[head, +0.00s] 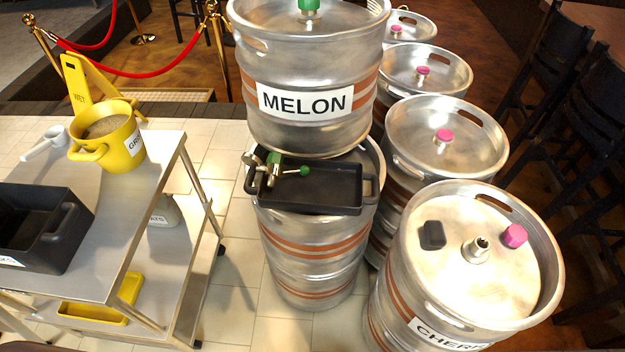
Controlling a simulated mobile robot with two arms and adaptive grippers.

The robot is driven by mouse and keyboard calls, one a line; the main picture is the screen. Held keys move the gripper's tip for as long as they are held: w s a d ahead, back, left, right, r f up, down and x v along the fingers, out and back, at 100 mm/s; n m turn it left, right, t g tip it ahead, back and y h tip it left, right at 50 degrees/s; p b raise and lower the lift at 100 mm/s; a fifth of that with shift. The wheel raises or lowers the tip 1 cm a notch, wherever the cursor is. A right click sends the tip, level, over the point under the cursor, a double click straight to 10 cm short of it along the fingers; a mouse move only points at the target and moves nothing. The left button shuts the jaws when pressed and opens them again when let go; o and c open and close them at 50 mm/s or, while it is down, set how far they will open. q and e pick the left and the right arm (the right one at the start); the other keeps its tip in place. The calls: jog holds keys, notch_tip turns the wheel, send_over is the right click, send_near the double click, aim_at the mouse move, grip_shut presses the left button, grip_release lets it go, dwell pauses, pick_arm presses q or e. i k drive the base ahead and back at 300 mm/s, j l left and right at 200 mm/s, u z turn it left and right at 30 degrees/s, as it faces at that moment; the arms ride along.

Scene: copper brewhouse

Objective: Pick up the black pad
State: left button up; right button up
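A small black pad (432,235) lies on the top of the front right keg (470,205), left of the keg's central valve (477,249). A pink cap (514,236) lies on the same keg top, right of the valve. The keg's label is partly cut off and begins "CHER". The keg's raised rim surrounds the pad. Neither of my grippers shows in the head view.
A keg labelled MELON (310,60) stands behind a black tray (335,190) with a tap fitting (275,168) on a lower keg. Several pink-capped kegs stand behind. A steel cart (110,220) at left bears a yellow bucket (108,135) and dark bin (60,250). Dark stools (575,100) line the right.

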aim_at(435, 229)
jog(key=z, duration=1.3)
